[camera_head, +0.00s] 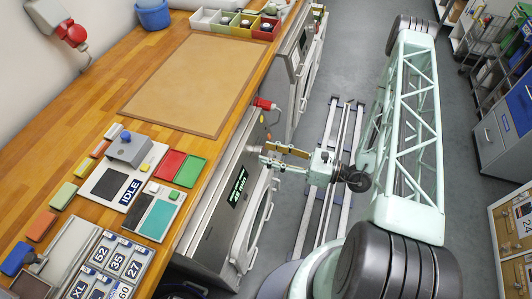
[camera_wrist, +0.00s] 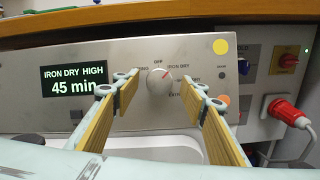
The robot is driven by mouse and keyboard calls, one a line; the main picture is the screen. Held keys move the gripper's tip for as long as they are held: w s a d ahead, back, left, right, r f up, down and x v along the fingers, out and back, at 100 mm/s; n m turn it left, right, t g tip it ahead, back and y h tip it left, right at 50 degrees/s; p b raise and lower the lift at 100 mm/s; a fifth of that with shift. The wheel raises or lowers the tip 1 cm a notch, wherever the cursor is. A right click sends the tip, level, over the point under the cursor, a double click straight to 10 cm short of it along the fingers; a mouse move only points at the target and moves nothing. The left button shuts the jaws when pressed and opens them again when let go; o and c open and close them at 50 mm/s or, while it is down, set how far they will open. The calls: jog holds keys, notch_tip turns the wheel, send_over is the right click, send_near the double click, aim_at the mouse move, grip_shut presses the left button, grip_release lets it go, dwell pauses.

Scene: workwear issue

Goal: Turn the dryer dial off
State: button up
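The dryer dial (camera_wrist: 158,81) is a round silver knob on the dryer's grey front panel in the wrist view. Its red mark points up and right, toward IRON DRY; the OFF label is above the knob. The dryer display (camera_wrist: 75,80) reads IRON DRY HIGH, 45 min, and also shows in the head view (camera_head: 238,186). My gripper (camera_wrist: 160,94) is open, its yellow-padded fingers left and right of the dial with gaps on both sides. In the head view my gripper (camera_head: 267,155) is at the dryer front; I cannot make out the dial there.
A wooden counter (camera_head: 90,110) runs above the dryer. Right of the dial are a yellow round sticker (camera_wrist: 220,47), an orange one below it and a red plug (camera_wrist: 284,110) sticking out. Floor lies right of the machines.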

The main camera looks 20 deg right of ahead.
jog(key=shift+w+a, duration=0.4)
jog(key=shift+a, duration=0.1)
jog(key=shift+c, duration=0.8)
jog(key=c, duration=0.7)
